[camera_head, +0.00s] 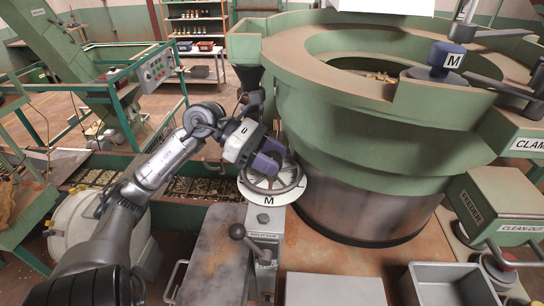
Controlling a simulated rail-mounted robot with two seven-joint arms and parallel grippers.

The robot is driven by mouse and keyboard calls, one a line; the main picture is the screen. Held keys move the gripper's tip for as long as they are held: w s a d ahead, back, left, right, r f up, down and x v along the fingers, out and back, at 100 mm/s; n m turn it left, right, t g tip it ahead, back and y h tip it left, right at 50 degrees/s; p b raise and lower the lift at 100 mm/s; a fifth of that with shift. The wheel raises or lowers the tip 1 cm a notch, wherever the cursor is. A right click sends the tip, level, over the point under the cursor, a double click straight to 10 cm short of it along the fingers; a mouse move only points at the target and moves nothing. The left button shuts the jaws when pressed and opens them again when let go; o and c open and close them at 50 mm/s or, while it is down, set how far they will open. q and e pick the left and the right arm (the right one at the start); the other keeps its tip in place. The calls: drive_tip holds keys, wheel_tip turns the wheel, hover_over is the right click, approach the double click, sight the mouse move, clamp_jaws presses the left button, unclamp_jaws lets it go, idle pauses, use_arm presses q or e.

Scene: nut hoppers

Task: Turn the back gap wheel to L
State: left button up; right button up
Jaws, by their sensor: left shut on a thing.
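A handwheel (298,186) with a metal rim sits over a round white dial plate (284,199) beside the green bowl machine. I take it to be the back gap wheel, but no label naming it can be read. A black M shows at the dial's near edge; the other marks are too small or covered. My left gripper (266,164) reaches in from the left and is shut on the handwheel at its far side. Its dark fingers hide that part of the rim. My right gripper is not in view.
The large green bowl (370,135) stands close to the wheel's right. A grey tray (450,286) is at front right.

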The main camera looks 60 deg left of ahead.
use_arm(q)
drive_tip(key=shift+f+n+t+y+b, duration=0.15)
drive_tip(key=shift+n+t+y+b, duration=0.7)
drive_tip(key=shift+b, duration=0.2)
drive_tip(key=n+t+y+b, duration=0.1)
drive_tip(key=n+y+b, duration=0.1)
drive_tip(key=shift+n+t+y, duration=0.25)
drive_tip(key=shift+n, duration=0.1)
drive_tip(key=n+t+y+b, duration=0.1)
drive_tip(key=n+y+b, duration=0.5)
drive_tip(key=y+b, duration=0.1)
drive_tip(key=n+y+b, duration=0.3)
drive_tip(key=y+b, duration=0.1)
drive_tip(key=shift+n+g, duration=0.3)
drive_tip(key=shift+g, duration=0.1)
drive_tip(key=shift+n+g+y+b, duration=0.4)
drive_tip(key=shift+n+y+b, duration=0.3)
drive_tip(key=shift+b, duration=0.7)
drive_tip(key=shift+r+n+g, duration=0.2)
drive_tip(key=shift+n+g, duration=0.1)
drive_tip(key=o, duration=0.6)
